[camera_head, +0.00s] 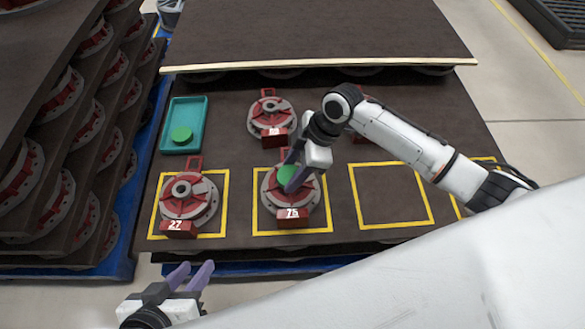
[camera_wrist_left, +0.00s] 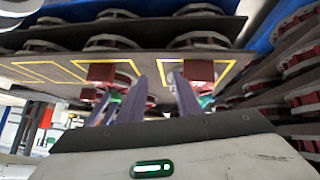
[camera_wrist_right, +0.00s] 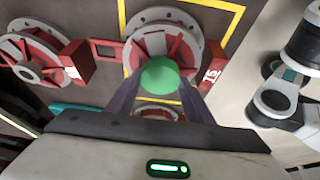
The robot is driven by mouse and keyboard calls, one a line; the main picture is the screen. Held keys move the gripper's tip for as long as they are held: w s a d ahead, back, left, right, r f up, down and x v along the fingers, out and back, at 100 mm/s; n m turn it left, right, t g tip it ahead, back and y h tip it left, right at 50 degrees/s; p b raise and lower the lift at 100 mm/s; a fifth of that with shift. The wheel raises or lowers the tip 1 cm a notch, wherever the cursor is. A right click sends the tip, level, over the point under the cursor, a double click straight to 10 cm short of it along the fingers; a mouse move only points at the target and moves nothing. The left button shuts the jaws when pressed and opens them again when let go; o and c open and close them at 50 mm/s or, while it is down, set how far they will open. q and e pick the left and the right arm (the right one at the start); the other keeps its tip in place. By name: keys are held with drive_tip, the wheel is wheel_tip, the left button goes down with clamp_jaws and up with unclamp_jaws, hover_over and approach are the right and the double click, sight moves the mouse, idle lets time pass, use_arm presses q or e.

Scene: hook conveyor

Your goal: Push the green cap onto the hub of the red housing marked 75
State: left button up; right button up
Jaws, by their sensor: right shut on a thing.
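The red housing marked 75 (camera_head: 308,200) sits inside a yellow square on the dark table, its number block facing me. It also shows in the right wrist view (camera_wrist_right: 190,38). My right gripper (camera_head: 291,177) is over this housing, shut on a green cap (camera_head: 286,174). The cap shows between the fingers in the right wrist view (camera_wrist_right: 160,76); it covers the hub, and I cannot tell whether it touches it. My left gripper (camera_head: 190,276) is open and empty in front of the table edge; its fingers stand apart in the left wrist view (camera_wrist_left: 164,95).
A housing marked 27 (camera_head: 204,190) stands in the left yellow square. Another housing (camera_head: 263,112) stands behind 75. A teal tray (camera_head: 171,112) holds a second green cap (camera_head: 181,134). The yellow square (camera_head: 392,193) to the right is empty. A rack of housings (camera_head: 80,130) is at left.

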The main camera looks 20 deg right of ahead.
drive_tip(key=o, duration=1.1)
drive_tip(key=shift+d+r+p, duration=0.15)
drive_tip(key=shift+r+p, duration=0.15)
drive_tip(key=shift+r, duration=0.2)
use_arm(q)
drive_tip(key=a+r+p, duration=0.1)
drive_tip(key=s+a+r+n+t+p, duration=0.1)
drive_tip(key=p, duration=0.1)
drive_tip(key=shift+s+a+r+y, duration=0.1)
drive_tip(key=shift+r+y, duration=0.25)
drive_tip(key=shift+y, duration=0.05)
use_arm(e)
drive_tip(key=v, duration=0.9)
drive_tip(key=shift+s+d, duration=0.1)
drive_tip(key=shift+d, duration=0.05)
